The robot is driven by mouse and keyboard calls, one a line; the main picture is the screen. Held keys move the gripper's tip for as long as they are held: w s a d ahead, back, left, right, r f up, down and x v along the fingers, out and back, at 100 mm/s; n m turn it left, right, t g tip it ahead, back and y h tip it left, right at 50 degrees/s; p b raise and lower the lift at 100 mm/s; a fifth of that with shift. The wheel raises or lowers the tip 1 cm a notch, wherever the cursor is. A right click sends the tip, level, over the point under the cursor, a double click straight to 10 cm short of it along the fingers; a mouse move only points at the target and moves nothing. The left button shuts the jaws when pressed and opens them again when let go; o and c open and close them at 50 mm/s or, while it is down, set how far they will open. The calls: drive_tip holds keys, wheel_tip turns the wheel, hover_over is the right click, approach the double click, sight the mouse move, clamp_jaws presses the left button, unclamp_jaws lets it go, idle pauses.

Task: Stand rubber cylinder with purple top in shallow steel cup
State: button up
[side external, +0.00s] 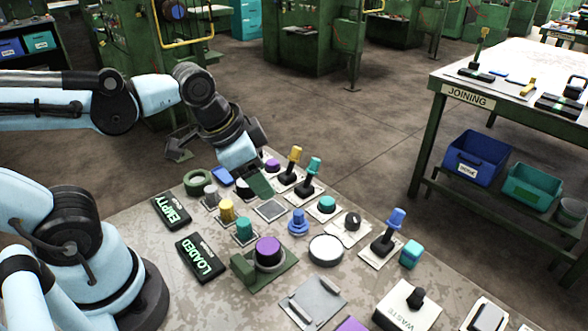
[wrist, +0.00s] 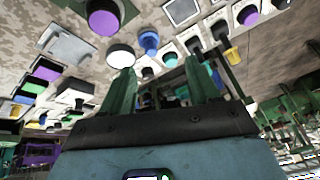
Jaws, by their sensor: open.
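A dark cylinder with a purple top (side external: 268,248) stands upright in a green holder on the near middle of the table. Its purple top also shows at the upper left of the wrist view (wrist: 103,16). A round, shallow, pale disc with a dark rim (side external: 326,250), which looks like the steel cup, sits just right of it; in the wrist view it shows left of centre (wrist: 120,56). My gripper (side external: 260,184) is beyond the cylinder, above the table's far side. Its green fingers (wrist: 163,78) are apart, with nothing seen held between them.
A smaller purple-topped piece (side external: 273,166) sits beyond my gripper. Teal, yellow and blue knobs and upright handles (side external: 388,232) crowd the right and far side. Black LOADED (side external: 201,257) and EMPTY (side external: 171,211) signs lie left. A grey plate (side external: 314,301) lies in front.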

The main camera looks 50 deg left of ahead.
drive_tip(key=a+n+t, duration=0.1)
drive_tip(key=n, duration=0.1)
drive_tip(key=w+a+n+t, duration=0.1)
drive_tip(key=n, duration=0.1)
drive_tip(key=shift+a+r+n, duration=0.15)
drive_tip(key=shift+a+n, duration=0.2)
drive_tip(key=shift+n, duration=0.05)
